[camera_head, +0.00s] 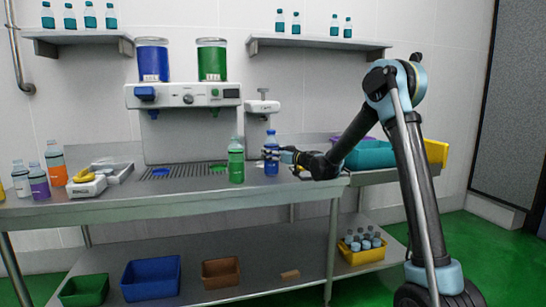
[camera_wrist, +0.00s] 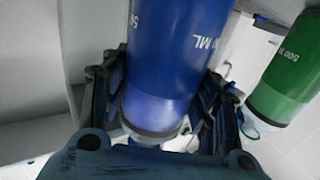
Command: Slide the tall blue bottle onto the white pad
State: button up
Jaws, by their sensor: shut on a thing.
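The tall blue bottle (camera_head: 271,160) stands upright on the steel counter, in front of the small white press-like device (camera_head: 262,107). My gripper (camera_head: 277,154) reaches it from the right and is shut around its body. In the wrist view the blue bottle (camera_wrist: 172,65) fills the middle, with "500 ML" lettering, between the two dark fingers of my gripper (camera_wrist: 158,95). I cannot make out a white pad in either view; the bottle and gripper may hide it.
A green bottle (camera_head: 236,162) stands close to the left of the blue one. A drip tray (camera_head: 187,171) with blue and green pads lies behind it. Several bottles and a scale (camera_head: 86,186) stand at left. A teal bin (camera_head: 370,154) is at right.

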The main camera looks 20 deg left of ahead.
jog(key=shift+w+a, duration=0.5)
jog(key=shift+w, duration=0.25)
jog(key=shift+w+a, duration=0.45)
jog(key=shift+w, duration=0.25)
jog(key=shift+w+a, duration=0.5)
jog(key=shift+w, duration=0.25)
jog(key=w+a, duration=0.3)
jog(key=w, duration=0.2)
jog(key=shift+w+a, duration=0.1)
jog(key=shift+a, duration=0.05)
jog(key=shift+w+a, duration=0.5)
jog(key=shift+w, duration=0.25)
jog(key=shift+w+a, duration=0.45)
jog(key=shift+w, duration=0.25)
jog(key=o, duration=1.6)
